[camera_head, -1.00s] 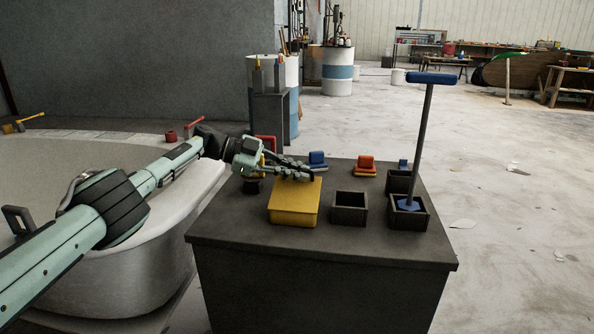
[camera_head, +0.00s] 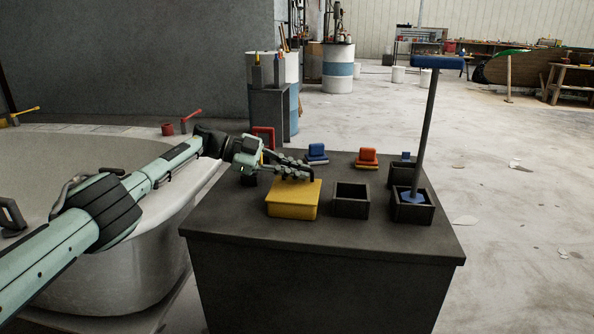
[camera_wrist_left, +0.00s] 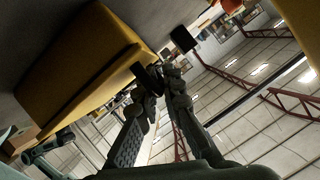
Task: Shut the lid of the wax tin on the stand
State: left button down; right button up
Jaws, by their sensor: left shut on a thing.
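The yellow wax tin (camera_head: 291,212) stands on the dark stand (camera_head: 330,245), left of the middle. Its lid (camera_head: 294,190) looks flat and down or nearly so; I cannot tell whether a gap remains. My left gripper (camera_head: 308,179) reaches in from the left, with its fingertips at the far right part of the lid's edge. In the left wrist view, the tin (camera_wrist_left: 85,65) fills the upper left. The fingers (camera_wrist_left: 150,78) come together beside its edge, shut on a small dark part that seems to belong to the lid. My right gripper is out of view.
An open dark box (camera_head: 350,204) stands right of the tin. Blue (camera_head: 316,152) and orange (camera_head: 366,156) pieces sit behind. A white tub (camera_head: 130,275) stands left of the stand.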

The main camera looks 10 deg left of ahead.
pick_arm(q)
jog(key=c, duration=1.6)
grip_release()
jog(key=shift+c, duration=0.2)
jog(key=v, duration=1.2)
jog(key=shift+s, duration=0.1)
